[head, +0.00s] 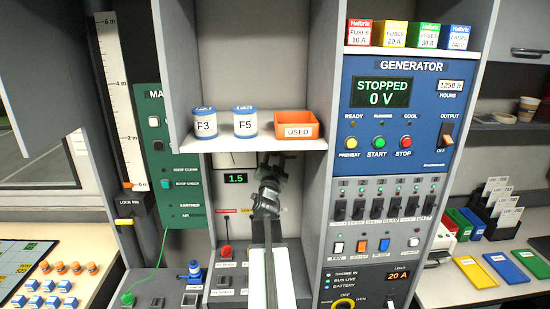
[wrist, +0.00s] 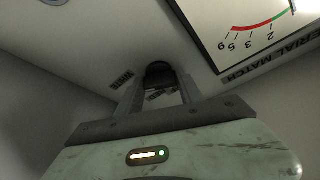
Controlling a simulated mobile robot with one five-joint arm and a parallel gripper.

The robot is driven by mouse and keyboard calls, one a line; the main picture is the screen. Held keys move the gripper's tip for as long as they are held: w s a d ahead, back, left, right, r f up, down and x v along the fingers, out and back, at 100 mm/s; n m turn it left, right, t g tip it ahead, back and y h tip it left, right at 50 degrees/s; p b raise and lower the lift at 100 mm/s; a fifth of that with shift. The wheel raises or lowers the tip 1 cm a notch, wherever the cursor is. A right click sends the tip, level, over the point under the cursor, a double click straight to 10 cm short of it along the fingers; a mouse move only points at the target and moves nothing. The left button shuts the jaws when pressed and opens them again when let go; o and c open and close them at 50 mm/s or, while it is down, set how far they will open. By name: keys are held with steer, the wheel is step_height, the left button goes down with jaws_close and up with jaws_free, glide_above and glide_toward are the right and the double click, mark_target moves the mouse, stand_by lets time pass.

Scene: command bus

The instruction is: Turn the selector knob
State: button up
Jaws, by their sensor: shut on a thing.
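My gripper (head: 283,165) reaches up into the recess below the shelf in the head view and covers part of the panel there. In the wrist view my gripper (wrist: 160,92) is shut on a dark round selector knob (wrist: 158,72). The two fingers lie on either side of the knob. The knob's pointer direction cannot be made out. In the head view the knob is hidden or too dark to tell from the gripper.
An "AERIAL MATCH" meter (wrist: 262,30) appears upside down beside the knob. A green "1.5" display (head: 235,178) is left of my gripper. The shelf (head: 260,144) with tins F3 and F5 and an orange "USED" bin (head: 297,125) is above. The generator panel (head: 402,130) stands right.

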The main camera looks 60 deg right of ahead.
steer(key=shift+s+f+n+t+y+b, duration=0.15)
steer(key=shift+n+t+y, duration=0.5)
steer(key=shift+n, duration=1.1)
steer(key=shift+r+n+t+y+b, duration=0.1)
steer(key=shift+n+t+y+b, duration=0.1)
steer(key=shift+n+t, duration=1.2)
steer(key=shift+s+f+n+t+y+b, duration=0.1)
steer(key=shift+n+t+y, duration=0.35)
steer(key=shift+n, duration=1.7)
steer(key=shift+w+n, duration=0.1)
steer(key=shift+n, duration=0.3)
steer(key=o, duration=1.4)
steer(key=b+v, duration=0.3)
steer(key=v, duration=0.4)
steer(key=shift+s+a+f, duration=0.1)
steer(key=shift+s+a, duration=0.1)
steer(key=shift+s, duration=0.1)
